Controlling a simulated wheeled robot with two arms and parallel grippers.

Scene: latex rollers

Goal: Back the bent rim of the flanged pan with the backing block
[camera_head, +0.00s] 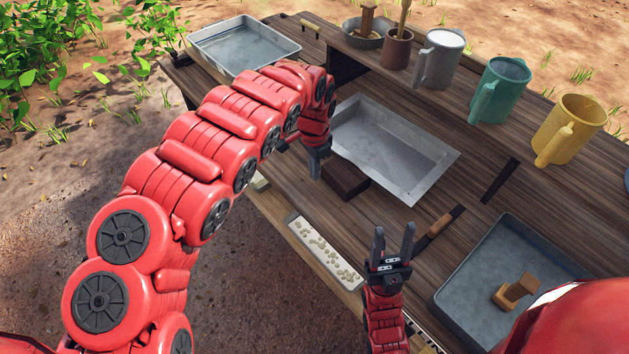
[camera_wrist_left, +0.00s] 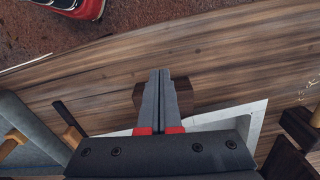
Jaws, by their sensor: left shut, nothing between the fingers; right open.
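The flanged pan (camera_head: 437,172), a shallow grey metal pan with a flat rim, sits in the middle of the bench. The dark brown backing block (camera_head: 345,178) lies at the pan's near-left rim; whether they touch I cannot tell. My left gripper (camera_head: 315,176) is shut and empty, just left of the block. In the left wrist view its fingers (camera_wrist_left: 161,74) come down in front of the block (camera_wrist_left: 190,97), hiding part of it, with the pan's rim (camera_wrist_left: 245,117) close by. I cannot make out a bend in the rim. My right gripper (camera_head: 394,240) is open and empty near the bench's front.
A pale strip with small pellets (camera_head: 322,250) lies along the front edge. A grey tray (camera_head: 470,275) holding a wooden piece (camera_head: 515,291) is at right, a handled tool (camera_head: 436,226) beside it. Another pan (camera_head: 245,45) is at back left. Grey, green and yellow mugs (camera_head: 570,128) line the back.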

